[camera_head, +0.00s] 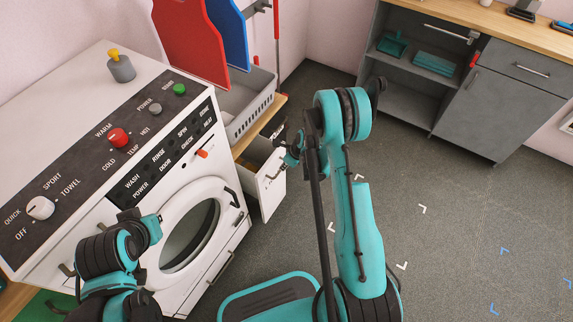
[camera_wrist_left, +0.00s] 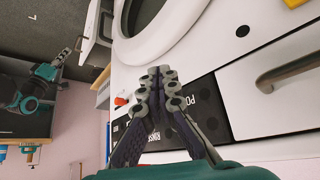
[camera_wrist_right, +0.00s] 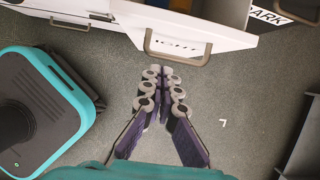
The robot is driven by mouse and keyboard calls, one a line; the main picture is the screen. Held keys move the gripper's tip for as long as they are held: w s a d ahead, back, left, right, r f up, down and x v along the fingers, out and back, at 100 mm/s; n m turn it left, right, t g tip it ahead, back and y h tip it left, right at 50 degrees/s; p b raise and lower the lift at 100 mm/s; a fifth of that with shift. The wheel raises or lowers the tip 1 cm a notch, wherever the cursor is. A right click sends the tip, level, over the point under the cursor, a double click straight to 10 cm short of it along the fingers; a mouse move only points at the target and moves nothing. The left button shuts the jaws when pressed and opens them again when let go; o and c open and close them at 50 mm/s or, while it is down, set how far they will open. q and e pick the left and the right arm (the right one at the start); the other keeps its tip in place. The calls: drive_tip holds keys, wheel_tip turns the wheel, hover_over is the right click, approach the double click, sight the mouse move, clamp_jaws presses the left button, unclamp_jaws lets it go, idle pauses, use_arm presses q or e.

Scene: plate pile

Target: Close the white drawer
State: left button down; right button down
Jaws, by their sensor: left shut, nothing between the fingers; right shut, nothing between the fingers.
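The white drawer (camera_head: 272,192) stands pulled out from a cabinet to the right of the washing machine in the head view. Its front, with a bar handle (camera_wrist_right: 178,58) and dark lettering, shows at the top of the right wrist view. My right gripper (camera_head: 288,161) is in front of the drawer, partly hidden by its own arm. In the right wrist view its fingers (camera_wrist_right: 162,76) are shut and empty, pointing toward the handle with floor visible between. My left gripper (camera_wrist_left: 160,76) is shut and empty by the washing machine's front panel.
The washing machine (camera_head: 75,103) has a closed round door (camera_head: 194,235). A grey basket (camera_head: 247,108) stands on the wooden top above the drawer. A grey cabinet (camera_head: 490,115) is at the back right. The grey floor between is clear.

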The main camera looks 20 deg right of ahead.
sight(269, 169)
drive_tip(key=w+a+f+b, duration=0.2)
drive_tip(key=w+f, duration=0.1)
drive_tip(key=shift+w+a+f, duration=0.1)
drive_tip(key=shift+a+f, duration=0.1)
drive_tip(key=shift+f, duration=0.1)
drive_tip(key=shift+w+a+r, duration=0.15)
drive_tip(key=shift+w+a, duration=0.25)
drive_tip(key=shift+w, duration=0.15)
drive_tip(key=shift+w+a, duration=0.1)
drive_tip(key=w+a, duration=0.5)
drive_tip(key=w, duration=0.2)
drive_tip(key=shift+w+a, duration=0.15)
drive_tip(key=shift+a, duration=0.2)
